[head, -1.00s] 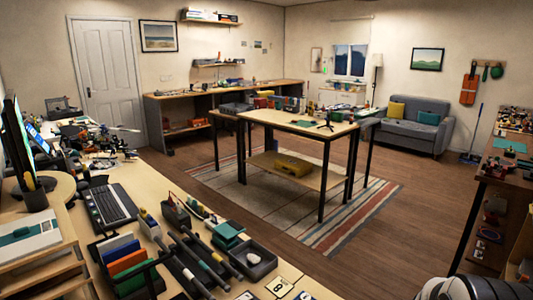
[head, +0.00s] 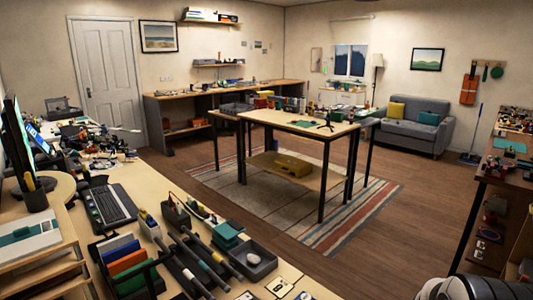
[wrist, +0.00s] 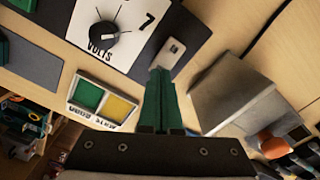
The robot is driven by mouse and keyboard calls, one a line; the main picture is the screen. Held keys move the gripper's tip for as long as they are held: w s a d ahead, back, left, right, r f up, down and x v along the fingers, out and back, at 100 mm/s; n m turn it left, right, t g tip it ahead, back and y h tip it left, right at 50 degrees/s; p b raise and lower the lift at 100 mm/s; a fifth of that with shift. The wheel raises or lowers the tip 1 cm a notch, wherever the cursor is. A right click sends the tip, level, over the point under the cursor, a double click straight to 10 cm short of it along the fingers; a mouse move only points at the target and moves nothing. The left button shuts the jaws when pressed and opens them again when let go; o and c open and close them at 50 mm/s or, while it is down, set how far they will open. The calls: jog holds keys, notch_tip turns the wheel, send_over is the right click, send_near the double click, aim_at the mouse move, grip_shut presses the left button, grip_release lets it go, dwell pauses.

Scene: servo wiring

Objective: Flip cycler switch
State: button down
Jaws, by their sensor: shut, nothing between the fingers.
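My gripper (wrist: 161,72) is in the wrist view, its two green fingers shut together with nothing between them. The fingertips are close to a small silver plate with a dark slot (wrist: 173,47) on a black panel (wrist: 190,28). This plate may be the cycler switch; I cannot tell whether the fingers touch it or which way it is set. A white dial face (wrist: 124,22) with a black knob and the word VOLTS is beside it, up and left. My gripper does not show clearly in the head view.
A small holder with green and yellow squares (wrist: 104,101) is left of the fingers. A grey box (wrist: 236,90) is close on the right, with an orange object (wrist: 272,145) below it. In the head view, a cluttered desk (head: 180,185) is at the left.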

jog(key=shift+f, duration=0.85)
jog(key=shift+r, duration=3.55)
